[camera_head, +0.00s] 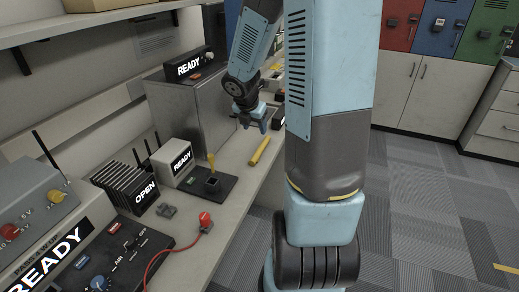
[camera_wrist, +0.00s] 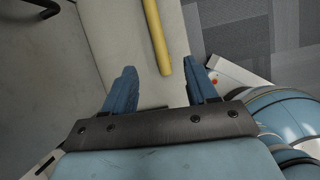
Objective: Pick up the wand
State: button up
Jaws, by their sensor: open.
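A yellow rod, which looks like the wand (camera_head: 260,151), lies on the pale bench near its right edge in the head view. It also shows in the wrist view (camera_wrist: 156,36), running from the top edge down to between the fingertips. My gripper (camera_head: 256,122) is above the bench, just beyond the rod's far end. In the wrist view my gripper (camera_wrist: 159,68) is open, with its blue fingers on either side of the rod's near end and nothing held. The height between fingers and rod is hard to tell.
A grey metal box (camera_head: 190,112) marked READY stands left of my gripper. A black base (camera_head: 222,186) with a yellow upright piece sits nearer, beside a white READY box (camera_head: 176,163). A red plug (camera_head: 205,221) with a cable lies in front. The bench around the rod is clear.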

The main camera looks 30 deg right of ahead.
jog(key=f+n, duration=0.1)
send_over(260, 147)
jog(key=s+a, duration=0.2)
notch_tip(260, 147, down, 8)
jog(key=shift+s+a, duration=0.15)
jog(key=shift+w+x, duration=0.15)
jog(key=shift+x, duration=1.15)
jog(key=shift+w+x, duration=0.15)
jog(key=shift+x, duration=1.2)
jog(key=shift+r, duration=0.15)
grip_shut()
